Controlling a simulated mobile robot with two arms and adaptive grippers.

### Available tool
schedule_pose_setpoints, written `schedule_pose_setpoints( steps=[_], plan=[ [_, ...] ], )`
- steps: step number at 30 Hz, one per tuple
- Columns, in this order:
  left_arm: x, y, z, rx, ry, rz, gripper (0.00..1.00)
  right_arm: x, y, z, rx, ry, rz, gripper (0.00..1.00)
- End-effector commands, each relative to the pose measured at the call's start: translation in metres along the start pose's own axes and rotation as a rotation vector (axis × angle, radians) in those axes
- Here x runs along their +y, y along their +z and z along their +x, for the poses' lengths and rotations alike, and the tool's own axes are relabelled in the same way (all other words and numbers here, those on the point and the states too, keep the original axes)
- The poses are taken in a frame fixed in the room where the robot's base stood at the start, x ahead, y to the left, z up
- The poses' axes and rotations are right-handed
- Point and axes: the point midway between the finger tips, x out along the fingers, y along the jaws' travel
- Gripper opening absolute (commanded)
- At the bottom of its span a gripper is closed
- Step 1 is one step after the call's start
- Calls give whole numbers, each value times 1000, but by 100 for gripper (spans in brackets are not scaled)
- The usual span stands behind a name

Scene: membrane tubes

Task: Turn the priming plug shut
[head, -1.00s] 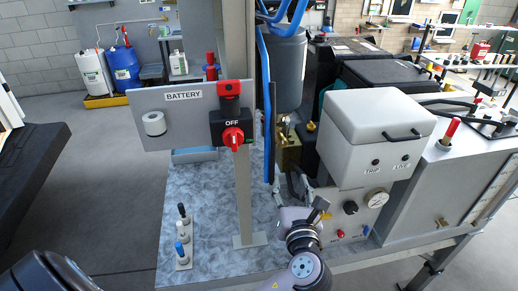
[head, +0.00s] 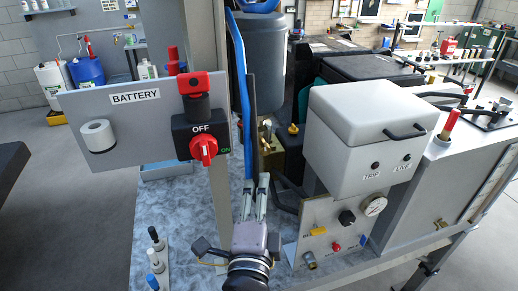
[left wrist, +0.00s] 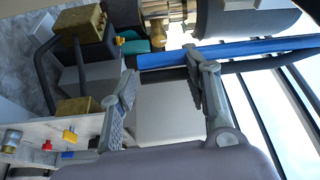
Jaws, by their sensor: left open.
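I cannot tell for sure which part is the priming plug. A brass fitting (head: 266,132) sits behind the post and the blue pipe in the head view, partly hidden. In the left wrist view a brass fitting (left wrist: 165,12) with a small rounded brass end (left wrist: 157,42) shows at the top, beyond the fingertips. My left gripper (head: 256,182) points away from me, below the brass fitting in the head view. My right gripper is not in view.
A blue pipe (head: 241,100) runs close by the left gripper, and crosses by the fingertips in the wrist view (left wrist: 240,49). The battery panel (head: 125,120) with its red switch stands left. A white box (head: 365,125) and gauge panel (head: 318,235) stand right.

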Motion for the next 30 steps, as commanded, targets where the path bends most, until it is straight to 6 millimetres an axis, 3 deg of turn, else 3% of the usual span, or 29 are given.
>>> schedule_pose_setpoints(
  steps=[9, 16, 21, 30],
  plan=[
    [0, 0, 72, -1, -3, 4, 44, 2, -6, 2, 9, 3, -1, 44],
    [1, 1, 116, -2, -1, 3, 44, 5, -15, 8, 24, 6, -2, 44],
    [1, 1, 135, -1, 0, 4, 44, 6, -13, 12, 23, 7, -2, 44],
    [0, 1, 141, -1, 1, 3, 44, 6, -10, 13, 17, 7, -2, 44]
  ],
)
